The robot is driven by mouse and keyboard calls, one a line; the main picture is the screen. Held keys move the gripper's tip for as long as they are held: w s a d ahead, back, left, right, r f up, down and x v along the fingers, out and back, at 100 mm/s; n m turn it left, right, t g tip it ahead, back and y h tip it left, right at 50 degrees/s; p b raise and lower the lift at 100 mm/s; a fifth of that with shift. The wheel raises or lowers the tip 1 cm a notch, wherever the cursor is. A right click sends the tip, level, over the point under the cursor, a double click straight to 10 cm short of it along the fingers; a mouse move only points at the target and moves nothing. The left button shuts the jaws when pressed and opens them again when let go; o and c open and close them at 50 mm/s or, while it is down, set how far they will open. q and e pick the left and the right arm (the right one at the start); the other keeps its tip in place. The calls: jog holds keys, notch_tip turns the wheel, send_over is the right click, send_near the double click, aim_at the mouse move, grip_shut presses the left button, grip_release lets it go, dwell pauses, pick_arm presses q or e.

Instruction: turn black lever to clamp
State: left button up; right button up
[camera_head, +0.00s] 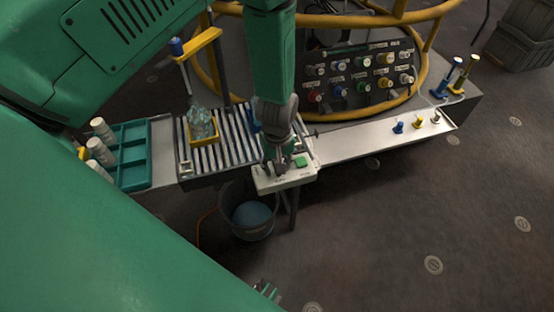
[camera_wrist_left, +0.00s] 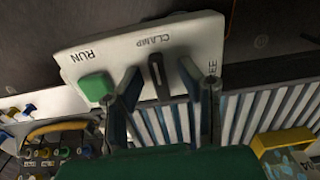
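The white control panel (camera_head: 287,178) stands at the front end of the roller rack and also shows in the left wrist view (camera_wrist_left: 190,42). It carries a green button (camera_wrist_left: 97,87) by RUN, the word CLAMP at mid panel and FREE on the right. The black lever (camera_wrist_left: 158,77) lies just below the word CLAMP, its visible end towards that word. My left gripper (camera_wrist_left: 162,82) is open with a finger on each side of the lever; gaps show on both sides. In the head view my left gripper (camera_head: 277,160) hides the lever.
A yellow tray (camera_head: 189,138) with a clear bag sits on the rollers (camera_head: 218,153). A teal rack (camera_head: 135,168) with white bottles is at left. A bucket (camera_head: 250,217) stands below the panel. A connector board (camera_head: 360,80) and yellow rails are behind.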

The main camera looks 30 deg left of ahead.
pick_arm(q)
notch_tip(320, 180, up, 12)
dwell(0.6)
jog(key=shift+w+f, duration=0.1)
jog(key=s+a+f+m, duration=0.1)
jog(key=s+f+m, duration=0.4)
jog(key=s, duration=0.6)
jog(key=s+a+f+m, duration=0.2)
jog(key=s+f+m, duration=0.3)
jog(key=s+f, duration=0.3)
jog(key=s, duration=0.3)
jog(key=shift+s+m+t, duration=0.3)
jog(key=shift+t, duration=0.1)
